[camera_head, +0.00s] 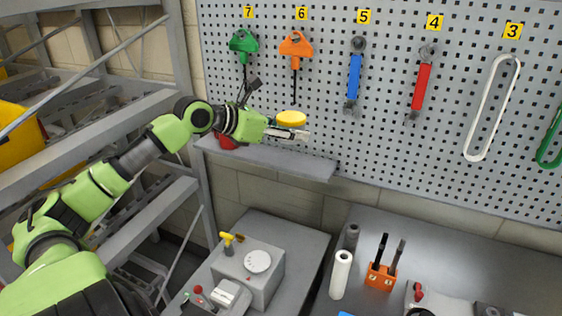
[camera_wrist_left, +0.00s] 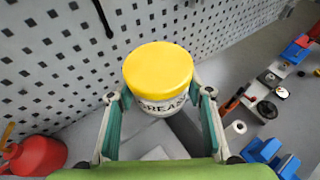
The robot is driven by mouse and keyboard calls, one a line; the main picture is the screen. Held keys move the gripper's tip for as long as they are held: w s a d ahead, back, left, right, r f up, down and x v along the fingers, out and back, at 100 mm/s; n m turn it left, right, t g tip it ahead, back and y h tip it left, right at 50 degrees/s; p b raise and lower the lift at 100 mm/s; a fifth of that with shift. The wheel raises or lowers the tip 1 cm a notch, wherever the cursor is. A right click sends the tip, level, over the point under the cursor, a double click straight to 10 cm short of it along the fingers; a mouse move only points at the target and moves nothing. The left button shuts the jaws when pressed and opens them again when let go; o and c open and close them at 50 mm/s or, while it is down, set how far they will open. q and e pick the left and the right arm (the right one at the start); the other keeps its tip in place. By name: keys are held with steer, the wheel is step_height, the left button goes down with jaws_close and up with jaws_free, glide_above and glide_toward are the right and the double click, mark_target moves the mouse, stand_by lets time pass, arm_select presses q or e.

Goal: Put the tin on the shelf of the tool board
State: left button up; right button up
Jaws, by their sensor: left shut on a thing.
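The tin has a yellow lid and a white side with partly visible dark lettering. In the head view the tin (camera_head: 291,118) is above the shelf (camera_head: 285,163) of the tool board (camera_head: 330,60). My left gripper (camera_head: 290,131) is shut on the tin. In the left wrist view the tin (camera_wrist_left: 158,72) is upright between the two fingers of my left gripper (camera_wrist_left: 158,105). The fingers hide parts of its sides. The tin looks apart from the shelf. My right gripper is not in view.
A red container (camera_head: 226,141) stands at the shelf's left end, behind my left arm; it also shows in the wrist view (camera_wrist_left: 38,156). The shelf's right part is bare. A grey machine (camera_head: 250,272) stands below.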

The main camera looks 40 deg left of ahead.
arm_select(q)
steer(key=shift+w+a+f+b, duration=0.15)
steer(key=shift+a+f+b, duration=0.15)
steer(key=shift+b, duration=0.7)
steer(key=shift+w+a+r+p, duration=0.1)
steer(key=shift+w+a+p, duration=0.15)
steer(key=shift+a+p, duration=0.2)
steer(key=shift+w+a+p, duration=0.25)
steer(key=shift+a+p, duration=0.1)
steer(key=shift+a, duration=0.15)
steer(key=p, duration=0.2)
glide_above(281, 158)
step_height(281, 158, down, 5)
steer(key=shift+s+d+f, duration=0.1)
steer(key=shift+f, duration=0.05)
steer(key=shift+w+a+f, duration=0.2)
steer(key=shift+a+f, duration=0.05)
steer(key=shift+f, duration=0.25)
step_height(281, 158, down, 2)
steer(key=shift+f+p, duration=0.15)
steer(key=shift+p, duration=0.7)
steer(key=shift+f, duration=0.5)
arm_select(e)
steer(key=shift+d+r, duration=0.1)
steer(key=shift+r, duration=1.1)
arm_select(q)
steer(key=o, duration=1.2)
steer(key=shift+f, duration=0.2)
steer(key=shift+c, duration=0.2)
steer(key=shift+o, duration=0.9)
